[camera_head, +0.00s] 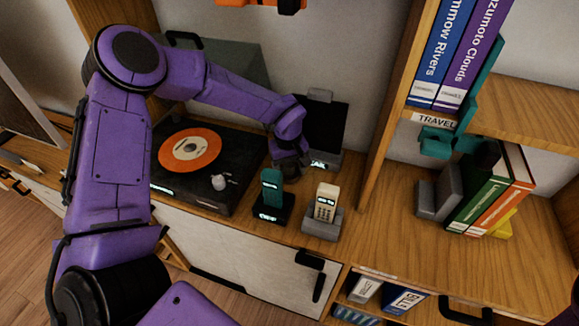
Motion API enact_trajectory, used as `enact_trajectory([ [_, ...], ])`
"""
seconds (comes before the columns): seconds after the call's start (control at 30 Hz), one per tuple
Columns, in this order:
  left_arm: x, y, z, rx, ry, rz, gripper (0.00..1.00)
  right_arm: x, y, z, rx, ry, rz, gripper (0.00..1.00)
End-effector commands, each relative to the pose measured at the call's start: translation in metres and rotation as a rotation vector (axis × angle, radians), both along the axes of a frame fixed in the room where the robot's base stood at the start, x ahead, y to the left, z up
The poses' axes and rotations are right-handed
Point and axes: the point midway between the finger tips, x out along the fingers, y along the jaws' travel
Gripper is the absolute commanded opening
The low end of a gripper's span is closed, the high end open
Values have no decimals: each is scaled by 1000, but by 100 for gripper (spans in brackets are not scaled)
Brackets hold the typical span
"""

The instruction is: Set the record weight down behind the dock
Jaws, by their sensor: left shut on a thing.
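My left gripper (289,160) comes down from the left arm and is shut on a small dark thing, likely the record weight (291,172), mostly hidden by the fingers. It is behind and slightly right of the black dock (272,213), which holds a teal handset (271,186). A grey dock (322,229) with a cream handset (325,202) stands to the right and nearer. I cannot tell whether the held thing touches the cabinet top.
A turntable (232,196) with an orange record (189,149) is left of the docks. A dark box-like stand (324,122) is close behind the gripper. A shelf upright (399,95) and books (482,190) are at right. Bare wood lies between the black dock and stand.

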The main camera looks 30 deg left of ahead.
Motion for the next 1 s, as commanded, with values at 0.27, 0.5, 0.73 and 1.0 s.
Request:
enact_trajectory([
  [0.27, 0, 0, -3, -1, -1, 1, 29, 0, 0, -1, 0, 0, 0, 48],
  [0.5, 0, 0, -3, -1, -1, 1, 93, 0, 0, -1, 0, 0, 0, 48],
  [0.73, 0, 0, 6, -2, -4, 0, 93, 0, 0, -1, 0, 0, 0, 48],
  [1.0, -1, 2, 72, -2, -6, 1, 93, 0, 0, -2, 0, 0, 0, 48],
])
